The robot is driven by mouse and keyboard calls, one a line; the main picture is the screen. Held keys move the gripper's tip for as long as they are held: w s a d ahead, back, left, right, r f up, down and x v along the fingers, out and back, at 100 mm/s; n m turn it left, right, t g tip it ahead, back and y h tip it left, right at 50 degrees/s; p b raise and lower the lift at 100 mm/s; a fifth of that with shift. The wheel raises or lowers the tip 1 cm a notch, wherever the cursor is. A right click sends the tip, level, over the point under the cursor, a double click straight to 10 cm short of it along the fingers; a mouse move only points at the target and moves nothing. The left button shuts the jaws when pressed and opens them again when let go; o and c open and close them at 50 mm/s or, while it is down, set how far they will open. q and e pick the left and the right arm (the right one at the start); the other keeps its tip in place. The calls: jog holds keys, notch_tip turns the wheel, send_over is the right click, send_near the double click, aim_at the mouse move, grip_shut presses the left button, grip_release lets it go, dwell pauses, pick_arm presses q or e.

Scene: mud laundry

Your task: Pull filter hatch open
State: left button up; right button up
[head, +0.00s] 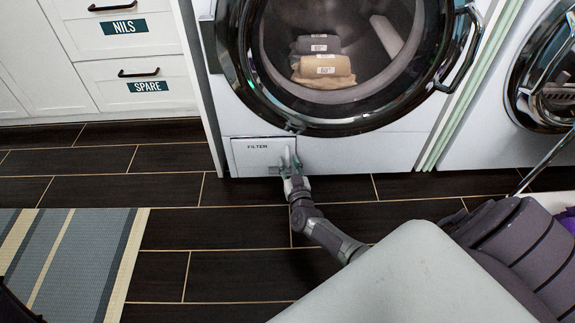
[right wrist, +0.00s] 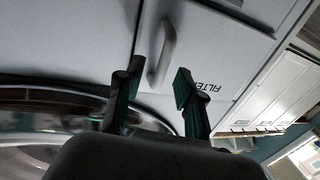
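The filter hatch (head: 245,160) is a white panel marked FILTER at the lower left of the washer (head: 340,150). It looks shut, nearly flush with the washer's front. My right gripper (head: 291,162) is at the hatch's right end and covers part of it. In the right wrist view the hatch (right wrist: 200,60) has a pale bar handle (right wrist: 163,50). My right gripper (right wrist: 158,75) is open there, with one dark green finger on each side of the handle's near end. I cannot tell whether the fingers touch it. My left gripper is not in view.
The washer's round glass door (head: 345,60) is above the hatch, with folded cloths (head: 324,70) behind it. A second machine (head: 545,75) stands at the right. White drawers (head: 125,60) are at the left. A striped rug (head: 75,260) lies on the dark tiled floor (head: 220,235).

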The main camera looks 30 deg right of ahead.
jog(key=shift+b+x, duration=0.3)
jog(key=shift+x, duration=0.75)
grip_shut()
